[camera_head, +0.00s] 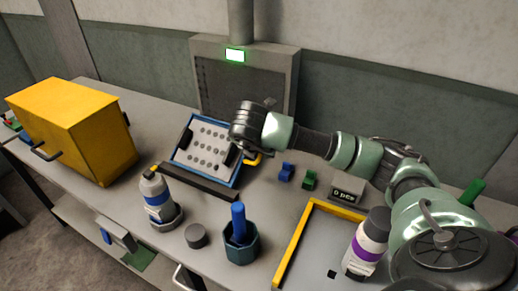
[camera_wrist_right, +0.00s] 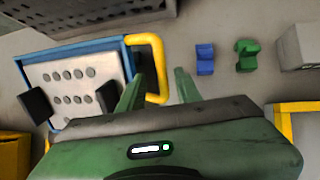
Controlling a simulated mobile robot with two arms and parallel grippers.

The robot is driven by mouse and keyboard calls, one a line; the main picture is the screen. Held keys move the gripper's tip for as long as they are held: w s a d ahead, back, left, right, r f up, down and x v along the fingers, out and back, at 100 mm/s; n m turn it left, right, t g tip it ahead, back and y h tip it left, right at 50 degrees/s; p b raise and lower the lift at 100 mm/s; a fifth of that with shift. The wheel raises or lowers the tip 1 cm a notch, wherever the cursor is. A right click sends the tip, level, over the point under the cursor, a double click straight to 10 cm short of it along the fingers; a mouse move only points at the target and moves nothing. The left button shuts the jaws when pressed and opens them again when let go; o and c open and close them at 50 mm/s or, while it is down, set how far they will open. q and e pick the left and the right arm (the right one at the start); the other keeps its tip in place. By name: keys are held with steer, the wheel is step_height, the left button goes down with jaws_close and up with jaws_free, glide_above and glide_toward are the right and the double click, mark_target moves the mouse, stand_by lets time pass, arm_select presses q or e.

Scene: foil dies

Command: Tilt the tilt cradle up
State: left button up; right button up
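The tilt cradle (camera_head: 188,165) is a blue-framed tray with a pale, dotted plate (camera_head: 205,141) and black clamp blocks. It sits on the bench left of my right arm; I cannot tell its exact angle. In the right wrist view the cradle's blue frame (camera_wrist_right: 82,43) is at the left, with a yellow handle (camera_wrist_right: 157,50) on its right side. My right gripper (camera_wrist_right: 160,78) is open, its green fingers apart on either side of the handle, as far as I can see. In the head view my right wrist hides most of the handle. My left gripper is not in view.
A yellow cabinet (camera_head: 95,140) stands left. A blue-striped bottle (camera_head: 155,196), a dark puck (camera_head: 196,236) and a cup (camera_head: 241,250) with a blue handle stand in front. A grey panel (camera_head: 225,90) is behind. Blue (camera_head: 286,172) and green (camera_head: 309,180) pieces lie right.

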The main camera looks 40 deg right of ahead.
steer(key=b+v, duration=0.1)
steer(key=v, duration=0.7)
